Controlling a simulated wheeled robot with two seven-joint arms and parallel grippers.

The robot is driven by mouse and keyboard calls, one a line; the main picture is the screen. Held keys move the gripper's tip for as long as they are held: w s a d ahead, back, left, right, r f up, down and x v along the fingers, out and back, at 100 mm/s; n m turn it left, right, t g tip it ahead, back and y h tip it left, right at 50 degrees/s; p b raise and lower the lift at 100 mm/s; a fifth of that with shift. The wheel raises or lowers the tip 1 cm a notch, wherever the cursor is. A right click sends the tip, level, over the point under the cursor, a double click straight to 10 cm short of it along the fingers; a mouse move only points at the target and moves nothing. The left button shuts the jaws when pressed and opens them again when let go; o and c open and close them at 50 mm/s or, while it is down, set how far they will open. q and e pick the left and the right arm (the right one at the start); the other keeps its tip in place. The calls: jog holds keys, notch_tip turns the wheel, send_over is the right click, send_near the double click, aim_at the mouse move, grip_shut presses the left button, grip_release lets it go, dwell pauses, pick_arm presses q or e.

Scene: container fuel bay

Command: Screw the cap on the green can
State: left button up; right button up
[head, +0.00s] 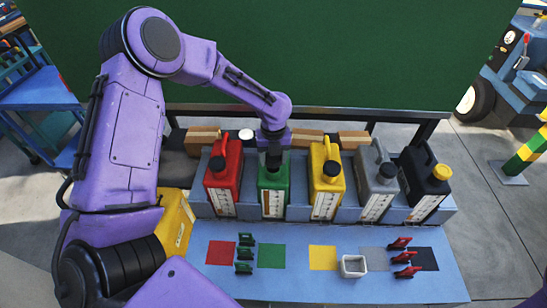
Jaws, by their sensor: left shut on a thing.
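The green can (272,198) stands upright in the blue rack, between the red can and the yellow can. My left gripper (273,160) reaches down from above onto the top of the green can, at its neck. It is shut on a small dark thing there, which looks like the cap; the gripper covers most of it. I cannot tell whether the cap is seated on the neck or how far it is turned. My right gripper is out of view.
A red can (222,185), yellow can (326,180), grey can (375,185) and black can (420,180) share the rack. On the blue table (300,289) lie coloured squares, green clips (245,253), red clips (402,258) and a white square tray (353,266). The table front is clear.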

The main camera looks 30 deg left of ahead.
pick_arm(q)
jog(key=shift+w+a+f, duration=0.1)
jog(key=shift+w+f, duration=0.05)
jog(key=shift+f, duration=0.5)
jog(key=shift+f, duration=0.8)
dwell(0.6)
